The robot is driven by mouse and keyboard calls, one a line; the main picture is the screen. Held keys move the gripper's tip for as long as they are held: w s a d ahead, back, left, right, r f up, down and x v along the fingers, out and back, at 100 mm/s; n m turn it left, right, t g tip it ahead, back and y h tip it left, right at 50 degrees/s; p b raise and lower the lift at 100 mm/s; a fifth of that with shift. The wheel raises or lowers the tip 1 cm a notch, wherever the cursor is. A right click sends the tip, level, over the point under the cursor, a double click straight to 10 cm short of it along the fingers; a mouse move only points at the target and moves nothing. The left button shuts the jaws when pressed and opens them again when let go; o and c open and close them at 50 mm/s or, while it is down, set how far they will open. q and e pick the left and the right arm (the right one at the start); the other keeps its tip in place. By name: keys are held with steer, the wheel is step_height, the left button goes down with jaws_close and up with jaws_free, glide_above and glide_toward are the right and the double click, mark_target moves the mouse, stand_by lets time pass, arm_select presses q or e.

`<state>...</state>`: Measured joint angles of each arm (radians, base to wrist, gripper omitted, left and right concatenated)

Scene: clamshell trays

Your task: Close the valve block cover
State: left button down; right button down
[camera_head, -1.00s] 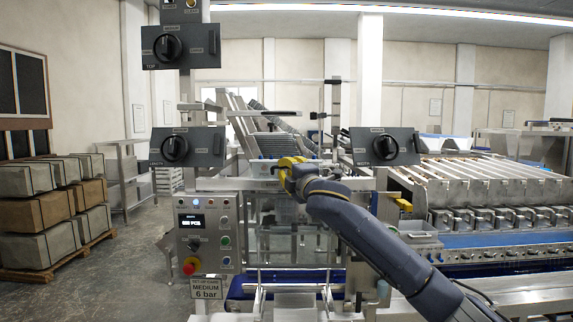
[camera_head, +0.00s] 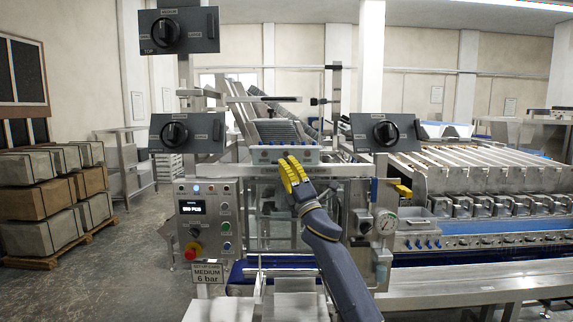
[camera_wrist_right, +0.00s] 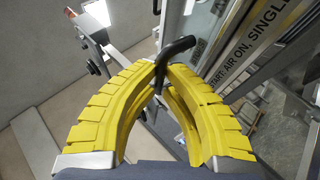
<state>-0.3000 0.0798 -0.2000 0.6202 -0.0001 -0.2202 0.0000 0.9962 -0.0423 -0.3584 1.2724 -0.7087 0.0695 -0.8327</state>
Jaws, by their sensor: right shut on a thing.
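The valve block (camera_head: 308,154), a grey bar with a row of blue knobs, stands at the middle of the machine in the head view. A grey ribbed panel (camera_head: 278,132) slopes up behind it; I cannot tell if this is the cover. My right gripper (camera_head: 286,161) has yellow fingers and reaches up to the block's front from below. In the right wrist view, the fingertips (camera_wrist_right: 168,70) are shut on a black bent handle (camera_wrist_right: 178,47). What the handle joins onto is not clear. My left gripper is not in view.
Black rotary switch boxes stand left (camera_head: 203,133) and right (camera_head: 370,132) of the block, with another at upper left (camera_head: 200,30). A labelled metal frame (camera_wrist_right: 255,50) runs close beside the gripper.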

steer(key=shift+w+f+n+y, duration=0.2)
steer(key=shift+w+n+y, duration=0.05)
steer(key=shift+n+y, duration=0.5)
steer(key=shift+w+f+n+y, duration=0.25)
steer(key=shift+n+y, duration=0.4)
steer(key=shift+y, duration=0.2)
steer(key=shift+w+n+y, duration=0.1)
steer(key=shift+n+y, duration=0.3)
steer(key=shift+y, duration=0.1)
steer(key=c, duration=1.8)
jaws_free()
steer(key=shift+o, duration=0.2)
steer(key=shift+f, duration=0.1)
steer(key=v, duration=1.2)
steer(key=shift+d, duration=0.15)
